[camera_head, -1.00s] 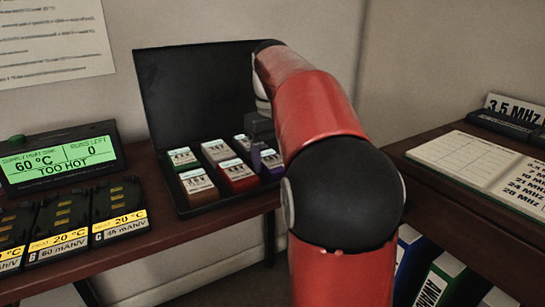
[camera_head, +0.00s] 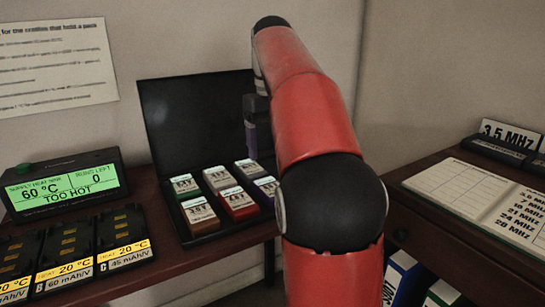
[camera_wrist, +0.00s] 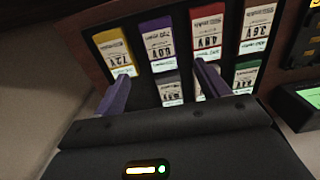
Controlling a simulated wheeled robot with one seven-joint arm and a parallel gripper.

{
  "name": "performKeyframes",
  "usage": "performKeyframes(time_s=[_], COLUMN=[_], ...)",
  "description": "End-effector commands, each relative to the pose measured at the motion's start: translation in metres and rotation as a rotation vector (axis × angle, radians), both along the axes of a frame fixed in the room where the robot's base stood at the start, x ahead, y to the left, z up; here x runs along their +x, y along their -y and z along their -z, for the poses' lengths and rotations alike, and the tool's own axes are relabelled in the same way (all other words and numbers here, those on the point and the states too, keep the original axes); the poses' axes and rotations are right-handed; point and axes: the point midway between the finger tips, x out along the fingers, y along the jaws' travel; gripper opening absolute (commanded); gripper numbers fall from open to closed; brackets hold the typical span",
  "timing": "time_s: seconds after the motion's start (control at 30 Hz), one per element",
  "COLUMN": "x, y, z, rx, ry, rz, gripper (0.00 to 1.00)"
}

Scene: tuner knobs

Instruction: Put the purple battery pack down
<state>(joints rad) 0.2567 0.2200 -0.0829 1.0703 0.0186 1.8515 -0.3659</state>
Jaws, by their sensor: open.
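In the wrist view the purple pack (camera_wrist: 157,38) stands between a yellow pack (camera_wrist: 115,50) and a red pack (camera_wrist: 208,36). My gripper (camera_head: 251,135) is raised above the case. In the wrist view my gripper (camera_wrist: 160,72) has its two fingers spread apart with nothing held between them.
Green (camera_head: 184,185), brown (camera_head: 199,215) and other packs fill the case closely. Empty cradles (camera_head: 68,248) and a green display (camera_head: 67,190) reading "TOO HOT" stand left. A desk with an open book (camera_head: 470,190) is at right.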

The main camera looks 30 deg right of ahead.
Motion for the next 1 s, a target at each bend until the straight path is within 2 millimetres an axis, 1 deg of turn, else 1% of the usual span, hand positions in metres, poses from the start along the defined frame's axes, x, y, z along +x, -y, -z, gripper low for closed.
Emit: performKeyframes(time_s=[0.03,0.1,0.2,0.37,0.47,0.53,0.67,0.77,0.8,0.87,0.9,0.97,1.0], x=[0.000,0.000,0.000,-0.003,-0.015,-0.029,-0.065,-0.096,-0.109,-0.128,-0.140,-0.157,-0.167], y=[0.000,0.000,0.000,-0.003,-0.016,-0.030,-0.061,-0.084,-0.092,-0.104,-0.111,-0.119,-0.124], z=[-0.009,-0.015,-0.018,-0.018,-0.015,-0.009,0.015,0.042,0.055,0.077,0.091,0.113,0.127], rx=[0.000,0.000,0.000,-0.001,-0.006,-0.009,-0.016,-0.018,-0.017,-0.015,-0.012,-0.009,-0.006], ry=[0.000,0.001,0.000,0.008,0.041,0.080,0.176,0.249,0.279,0.322,0.350,0.388,0.410], rz=[0.000,0.000,0.000,0.000,0.001,0.003,0.010,0.015,0.016,0.019,0.021,0.024,0.024], gripper=[0.74,0.74,0.74,0.74,0.74,0.74,0.74,0.74,0.74,0.74,0.74,0.74,0.74])
